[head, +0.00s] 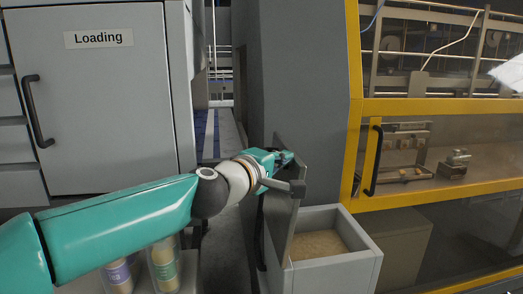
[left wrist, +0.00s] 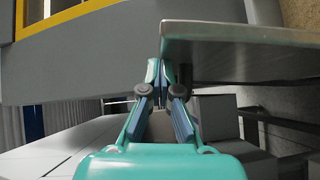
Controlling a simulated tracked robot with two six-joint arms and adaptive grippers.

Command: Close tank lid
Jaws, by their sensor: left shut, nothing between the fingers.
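The tank (head: 335,272) is an open grey box at the lower right of the head view, with tan grainy material (head: 318,245) inside. Its grey lid (head: 284,222) stands nearly upright along the tank's left side, so the tank is open. My left gripper (head: 288,158) is shut and empty at the lid's upper part. In the left wrist view, the shut fingertips (left wrist: 160,66) are right beside the edge of the lid (left wrist: 240,48); I cannot tell whether they touch it. My right gripper is not in view.
A yellow-framed machine door (head: 356,150) with a black handle stands behind the tank to the right. A grey column (head: 300,75) rises behind the lid. A grey cabinet marked Loading (head: 95,110) is at the left. Jars (head: 165,265) stand below my left arm.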

